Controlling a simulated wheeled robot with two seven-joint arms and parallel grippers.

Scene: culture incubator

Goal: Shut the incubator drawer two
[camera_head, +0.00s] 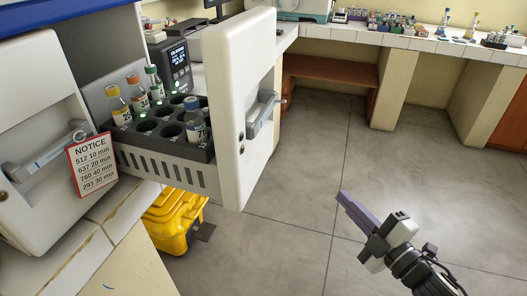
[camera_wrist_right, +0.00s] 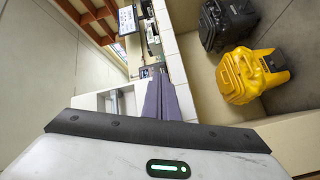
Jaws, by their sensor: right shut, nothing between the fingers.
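In the head view an incubator drawer (camera_head: 176,158) is pulled out, with a tall white front panel (camera_head: 238,110) and a grey handle (camera_head: 262,113). A black rack (camera_head: 150,136) in it holds several capped bottles. Another front (camera_head: 40,130) with a handle stands at the left, flush with the body. My right gripper (camera_head: 341,195) is shut and empty, in front of and to the right of the open drawer, apart from it. Its purple fingers also show in the right wrist view (camera_wrist_right: 160,98). My left gripper is not in view.
A red and white notice (camera_head: 90,165) hangs at the left handle. A yellow bin (camera_head: 174,216) stands on the floor below the drawer. A bench with bottles and racks (camera_head: 400,30) runs along the back. The floor around my right gripper is clear.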

